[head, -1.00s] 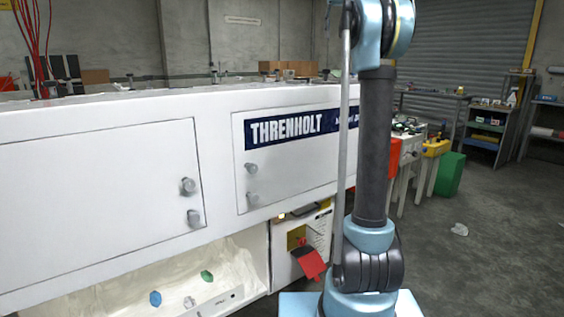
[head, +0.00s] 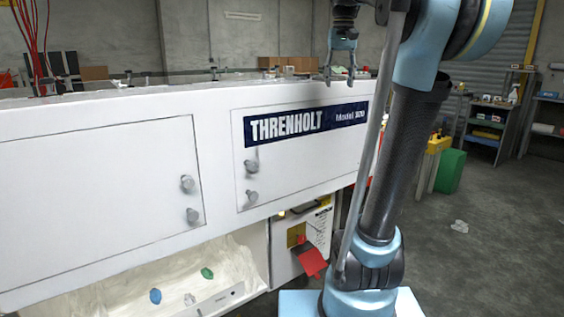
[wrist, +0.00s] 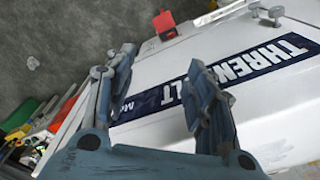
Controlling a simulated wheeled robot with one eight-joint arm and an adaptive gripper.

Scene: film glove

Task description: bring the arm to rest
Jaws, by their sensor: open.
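My gripper (head: 339,76) hangs fingers-down at the upper middle of the head view, in front of the top right part of the white Threnholt machine (head: 220,120). Its two fingers are apart and nothing shows between them. In the wrist view my gripper (wrist: 160,85) is also open and empty, with the machine's white front and its dark blue name label (wrist: 270,57) beyond the fingers. My arm stands at the right of the head view, leaning to the right, and hides part of the machine's right end.
The machine has doors with round knobs (head: 187,183). A red flap (head: 311,262) sticks out below the label. Blue and green pieces (head: 155,296) lie in the lower bay. A green bin (head: 450,171) and shelves (head: 487,130) stand at the right. The floor there is mostly clear.

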